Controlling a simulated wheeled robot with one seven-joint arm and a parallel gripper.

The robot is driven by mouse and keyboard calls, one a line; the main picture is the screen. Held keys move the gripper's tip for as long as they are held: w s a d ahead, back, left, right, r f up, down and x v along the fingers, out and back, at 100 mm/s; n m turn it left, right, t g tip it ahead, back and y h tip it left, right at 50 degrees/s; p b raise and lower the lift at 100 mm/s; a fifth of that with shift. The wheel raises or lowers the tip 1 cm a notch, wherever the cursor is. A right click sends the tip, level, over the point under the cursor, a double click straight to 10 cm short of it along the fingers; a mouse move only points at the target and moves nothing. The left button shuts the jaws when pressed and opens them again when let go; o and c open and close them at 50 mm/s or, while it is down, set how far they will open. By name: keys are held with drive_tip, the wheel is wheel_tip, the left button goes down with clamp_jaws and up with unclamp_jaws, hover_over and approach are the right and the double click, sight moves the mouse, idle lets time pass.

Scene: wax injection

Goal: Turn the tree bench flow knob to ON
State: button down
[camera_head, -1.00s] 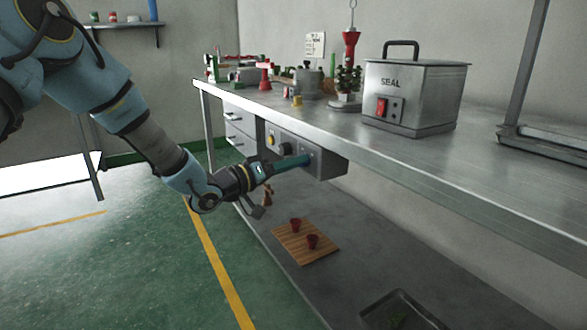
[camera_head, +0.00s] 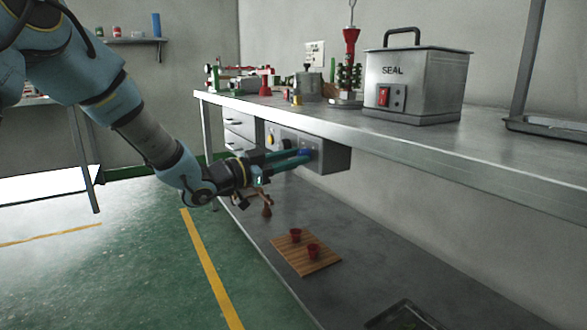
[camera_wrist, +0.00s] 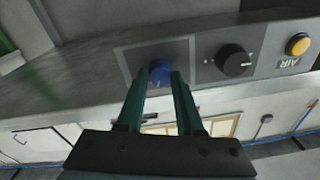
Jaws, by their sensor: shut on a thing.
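A grey control box (camera_head: 333,158) hangs under the front edge of the steel bench (camera_head: 400,140). In the wrist view its panel carries a blue knob (camera_wrist: 159,72), with a black knob (camera_wrist: 234,61) to its right. My gripper (camera_head: 302,156) reaches the panel from the left in the head view. In the wrist view its two teal fingers (camera_wrist: 160,85) are on either side of the blue knob, shut on it. The knob's lower part is partly hidden between the fingers, and its pointer mark is not readable.
A yellow button (camera_wrist: 298,44) labelled AIR sits at the right of the panel. The SEAL machine (camera_head: 415,88) stands on the bench above. A wooden board (camera_head: 306,257) with two red cups lies on the lower shelf.

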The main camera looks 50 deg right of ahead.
drive_tip(key=shift+m+b, duration=1.35)
drive_tip(key=shift+m, duration=0.65)
drive_tip(key=c, duration=0.5)
unclamp_jaws()
drive_tip(key=shift+c, duration=0.2)
drive_tip(key=p+v, duration=0.1)
drive_tip(key=v, duration=0.9)
drive_tip(key=shift+w+a, duration=0.3)
drive_tip(key=shift+f, duration=0.15)
